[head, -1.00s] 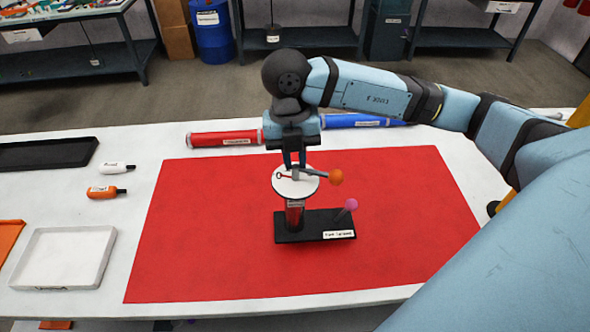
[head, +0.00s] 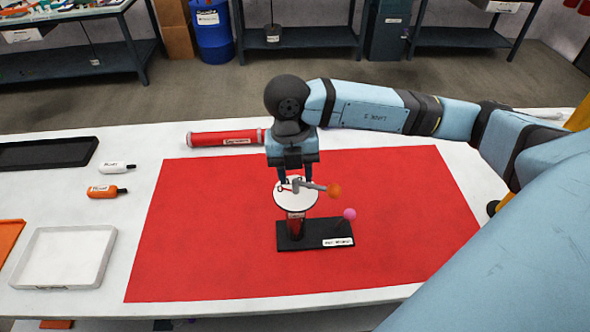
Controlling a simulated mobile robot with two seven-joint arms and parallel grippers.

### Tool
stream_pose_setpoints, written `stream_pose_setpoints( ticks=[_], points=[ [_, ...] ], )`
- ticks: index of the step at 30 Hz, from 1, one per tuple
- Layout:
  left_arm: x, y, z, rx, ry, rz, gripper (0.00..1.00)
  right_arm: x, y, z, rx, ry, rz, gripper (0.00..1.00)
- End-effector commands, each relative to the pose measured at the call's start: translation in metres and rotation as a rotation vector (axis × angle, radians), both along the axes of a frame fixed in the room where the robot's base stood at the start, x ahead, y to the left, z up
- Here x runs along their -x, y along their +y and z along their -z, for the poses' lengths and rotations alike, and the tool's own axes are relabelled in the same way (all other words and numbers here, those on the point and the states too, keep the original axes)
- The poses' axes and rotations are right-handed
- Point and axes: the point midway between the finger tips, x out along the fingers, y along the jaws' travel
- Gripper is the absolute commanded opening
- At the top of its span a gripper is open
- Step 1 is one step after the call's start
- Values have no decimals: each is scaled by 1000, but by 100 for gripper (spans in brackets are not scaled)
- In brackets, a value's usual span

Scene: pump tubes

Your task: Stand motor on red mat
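The motor is a unit with a black base (head: 315,234), a red upright cylinder (head: 296,226), a white disc on top (head: 290,205), a grey crank with an orange ball (head: 333,190) and a pink knob (head: 349,214). It stands upright on the red mat (head: 210,240), near the middle. My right gripper (head: 296,180) points down just above the disc. Its fingers are spread to either side of the crank hub and look clear of it. My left gripper is out of view.
A red tube (head: 222,138) lies behind the mat; the blue tube is hidden behind my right arm. Left of the mat are a white bottle (head: 115,168), an orange bottle (head: 103,191), a white tray (head: 62,257) and a black tray (head: 45,154). The mat around the motor is bare.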

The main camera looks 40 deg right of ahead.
Motion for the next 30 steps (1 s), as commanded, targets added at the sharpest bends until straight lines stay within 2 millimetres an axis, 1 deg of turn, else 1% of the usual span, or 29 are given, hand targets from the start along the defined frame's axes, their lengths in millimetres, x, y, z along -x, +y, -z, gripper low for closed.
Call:
stream_pose_setpoints(
  ticks=[5,8,11,15,21,25,30],
  points=[
    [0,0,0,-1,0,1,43,-1,0,-5,0,-1,0,41],
    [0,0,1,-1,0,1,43,-3,0,-17,-1,-3,0,41],
    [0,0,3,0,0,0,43,-7,0,-37,-1,-6,-1,41],
    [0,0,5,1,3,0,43,-11,0,-68,-1,-6,-1,41],
    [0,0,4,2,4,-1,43,-16,-1,-105,0,-5,0,41],
    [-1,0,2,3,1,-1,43,-18,-1,-116,0,-2,-1,41],
    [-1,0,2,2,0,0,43,-18,-1,-120,0,0,0,41]
  ],
)
